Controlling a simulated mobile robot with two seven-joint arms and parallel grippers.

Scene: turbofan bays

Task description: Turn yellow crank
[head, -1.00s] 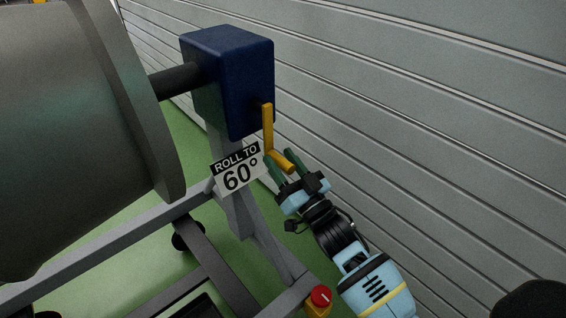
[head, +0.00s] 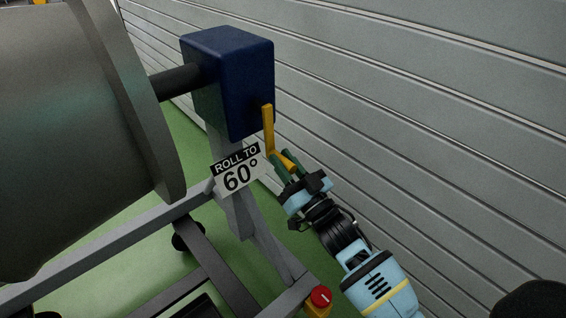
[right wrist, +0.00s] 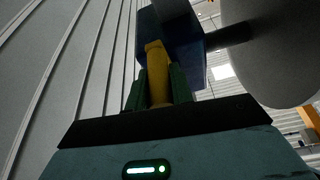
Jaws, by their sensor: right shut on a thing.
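The yellow crank (head: 268,130) hangs down from the blue gearbox (head: 228,82) in the head view, with its handle at the lower end turned out toward me. My right gripper (head: 285,160) is shut on the crank's handle, one green finger on each side. The right wrist view shows the yellow handle (right wrist: 157,82) between the two green fingers, with the gearbox (right wrist: 172,38) beyond. A sign (head: 238,169) reading "ROLL TO 60°" is on the stand just left of the gripper. My left gripper is not in view.
A large grey engine body (head: 70,140) fills the left, joined to the gearbox by a dark shaft (head: 178,80). A grey slatted wall (head: 430,110) stands close on the right. A red knob on a yellow box (head: 320,297) sits on the frame below the gripper.

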